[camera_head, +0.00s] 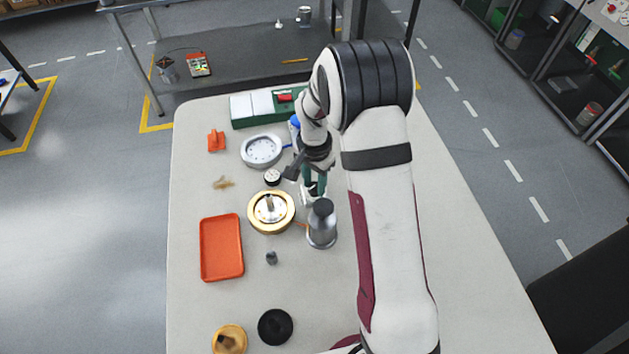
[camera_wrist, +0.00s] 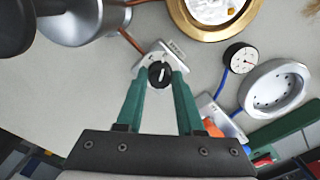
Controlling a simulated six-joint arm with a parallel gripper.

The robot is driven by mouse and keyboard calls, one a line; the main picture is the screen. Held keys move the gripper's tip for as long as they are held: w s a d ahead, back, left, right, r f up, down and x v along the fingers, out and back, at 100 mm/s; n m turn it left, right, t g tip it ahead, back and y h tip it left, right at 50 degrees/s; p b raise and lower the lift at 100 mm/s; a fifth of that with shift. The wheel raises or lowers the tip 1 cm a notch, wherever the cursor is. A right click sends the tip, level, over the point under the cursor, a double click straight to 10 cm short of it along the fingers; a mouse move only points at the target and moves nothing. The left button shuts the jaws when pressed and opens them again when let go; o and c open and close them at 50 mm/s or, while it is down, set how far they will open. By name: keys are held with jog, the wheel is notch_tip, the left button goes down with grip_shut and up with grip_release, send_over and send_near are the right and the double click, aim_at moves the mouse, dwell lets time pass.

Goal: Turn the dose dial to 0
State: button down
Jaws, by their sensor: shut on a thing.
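The dose dial (camera_wrist: 159,74) is a small black knob with a white pointer line, on a pale plate (camera_wrist: 149,56) with small printed marks too fine to read. In the wrist view the pointer line runs nearly up and down, tilted slightly right at its top. My gripper (camera_wrist: 160,76) has green fingers, one on each side of the knob, shut on it. In the head view my gripper (camera_head: 313,192) is low over the table, left of my forearm. It hides the knob there, and only part of the pale plate (camera_head: 308,200) shows.
A grey metal housing (camera_head: 321,232) stands close to the plate. A brass round housing (camera_head: 270,225), a small dial gauge (camera_head: 272,177) and a white flanged ring (camera_head: 262,150) lie to the left. An orange tray (camera_head: 221,248) is farther left. Thin cables run nearby.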

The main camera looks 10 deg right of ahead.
aim_at(314, 186)
jog(key=shift+m, duration=0.3)
jog(key=c, duration=0.5)
grip_release()
jog(key=shift+r, duration=0.1)
notch_tip(314, 186, up, 16)
jog(key=shift+f, duration=0.15)
jog(key=shift+s, duration=0.1)
